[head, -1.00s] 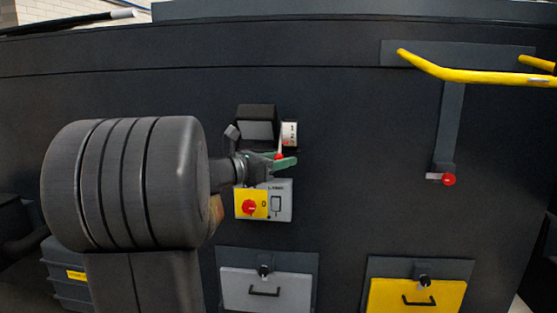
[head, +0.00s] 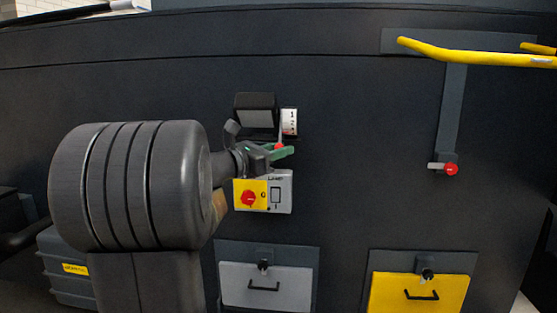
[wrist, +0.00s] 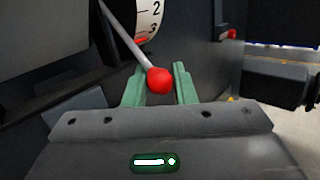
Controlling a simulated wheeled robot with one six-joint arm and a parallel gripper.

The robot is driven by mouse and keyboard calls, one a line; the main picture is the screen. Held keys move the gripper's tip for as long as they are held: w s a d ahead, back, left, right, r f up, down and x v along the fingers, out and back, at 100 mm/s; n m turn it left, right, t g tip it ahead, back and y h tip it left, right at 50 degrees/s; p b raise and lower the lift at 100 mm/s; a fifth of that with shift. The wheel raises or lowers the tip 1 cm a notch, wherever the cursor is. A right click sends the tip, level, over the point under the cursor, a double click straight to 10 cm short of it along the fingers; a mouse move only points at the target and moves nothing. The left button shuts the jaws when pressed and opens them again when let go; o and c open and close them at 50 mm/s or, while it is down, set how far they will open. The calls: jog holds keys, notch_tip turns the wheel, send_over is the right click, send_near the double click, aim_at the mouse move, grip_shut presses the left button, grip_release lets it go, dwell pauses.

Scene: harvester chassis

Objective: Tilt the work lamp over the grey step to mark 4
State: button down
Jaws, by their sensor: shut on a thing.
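The work lamp (head: 255,101), a dark box with a grey face, is on the dark wall above the grey step (head: 238,287). Beside it is a white scale (head: 289,117), also in the wrist view (wrist: 148,15), where 2 and 3 are readable. A red mark shows on the scale just below the 3; mark 4 is not visible. A thin lever with a red ball (wrist: 160,80) comes down past the scale. My gripper (wrist: 159,88) is shut on the lever at its red ball, between green fingers. In the head view my gripper (head: 279,152) is just below the lamp.
A yellow and grey switch panel (head: 283,192) with a red knob sits close below my gripper. A yellow step (head: 448,291) is at lower right. A yellow rail (head: 470,55) and another red-knobbed lever (head: 450,169) are at right. The wall between is clear.

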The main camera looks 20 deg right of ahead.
jog(key=b, duration=0.1)
jog(key=f+b, duration=0.1)
jog(key=shift+w+d+f+m+h+b, duration=0.1)
jog(key=shift+w+d+m+h+b, duration=0.2)
jog(key=shift+w+m+h, duration=0.1)
jog(key=shift+w+d+f, duration=0.1)
jog(key=shift+w+d, duration=0.15)
jog(key=shift+w, duration=0.2)
jog(key=c, duration=1.2)
grip_release()
jog(key=shift+w, duration=0.1)
jog(key=shift+c, duration=0.2)
